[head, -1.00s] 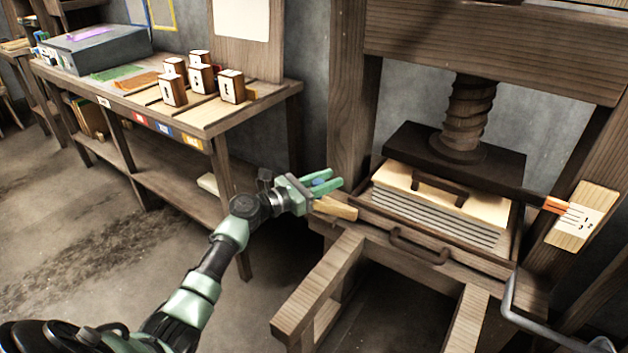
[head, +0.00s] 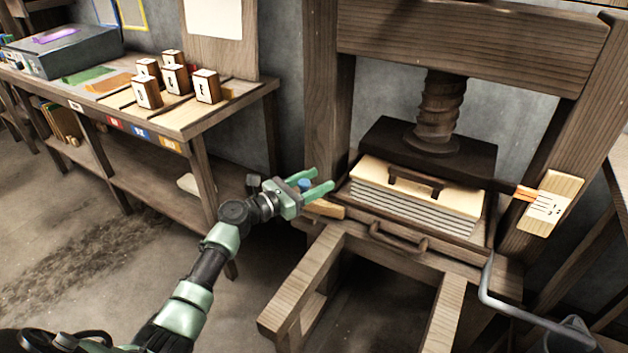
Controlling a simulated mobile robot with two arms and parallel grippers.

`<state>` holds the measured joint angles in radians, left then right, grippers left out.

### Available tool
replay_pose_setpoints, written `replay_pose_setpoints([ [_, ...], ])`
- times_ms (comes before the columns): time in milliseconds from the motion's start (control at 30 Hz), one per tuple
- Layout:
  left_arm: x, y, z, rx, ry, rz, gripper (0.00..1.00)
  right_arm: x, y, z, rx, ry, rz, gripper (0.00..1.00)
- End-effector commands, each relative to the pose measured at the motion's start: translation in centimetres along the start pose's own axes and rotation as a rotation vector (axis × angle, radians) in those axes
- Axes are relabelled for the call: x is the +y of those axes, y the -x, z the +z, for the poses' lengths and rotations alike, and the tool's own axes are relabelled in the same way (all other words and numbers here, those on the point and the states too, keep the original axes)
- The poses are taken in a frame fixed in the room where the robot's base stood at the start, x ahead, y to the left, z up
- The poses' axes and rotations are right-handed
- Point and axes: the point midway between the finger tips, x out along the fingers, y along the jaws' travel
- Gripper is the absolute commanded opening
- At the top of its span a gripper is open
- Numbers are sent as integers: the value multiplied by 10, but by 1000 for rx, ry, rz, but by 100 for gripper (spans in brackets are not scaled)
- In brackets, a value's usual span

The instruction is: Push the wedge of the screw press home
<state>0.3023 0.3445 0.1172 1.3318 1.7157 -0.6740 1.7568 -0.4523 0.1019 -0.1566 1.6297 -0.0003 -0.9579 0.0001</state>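The screw press (head: 437,110) has a dark pressing plate on a thick wooden screw, above a pale board with a dark handle and a layered grey stack. A pale wooden wedge (head: 326,210) lies at the left end of the press bed, its long side roughly level. My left gripper (head: 324,179) is open and empty, just above and behind the wedge's left end, fingers pointing right. A blue part shows between the fingers. Whether the gripper touches the wedge I cannot tell. My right gripper is not in view.
A wooden frame juts forward below the press bed. A marked pale plate (head: 550,203) with an orange pointer is on the right post. A bent grey rod (head: 487,285) stands lower right. A workbench (head: 205,122) with several marked blocks is at left.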

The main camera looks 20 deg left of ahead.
Motion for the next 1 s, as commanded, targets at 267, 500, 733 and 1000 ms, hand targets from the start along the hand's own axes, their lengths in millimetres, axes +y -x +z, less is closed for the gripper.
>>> replay_pose_setpoints([
  [267, 2, 5, 2, -2, -2, 4, 52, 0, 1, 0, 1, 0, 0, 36],
  [500, 1, 42, 1, 1, 0, 3, 52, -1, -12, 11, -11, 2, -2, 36],
  [733, 0, 72, 0, 0, -1, 1, 52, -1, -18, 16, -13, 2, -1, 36],
  [1000, 0, 78, 1, -1, -1, 1, 52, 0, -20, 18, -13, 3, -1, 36],
])
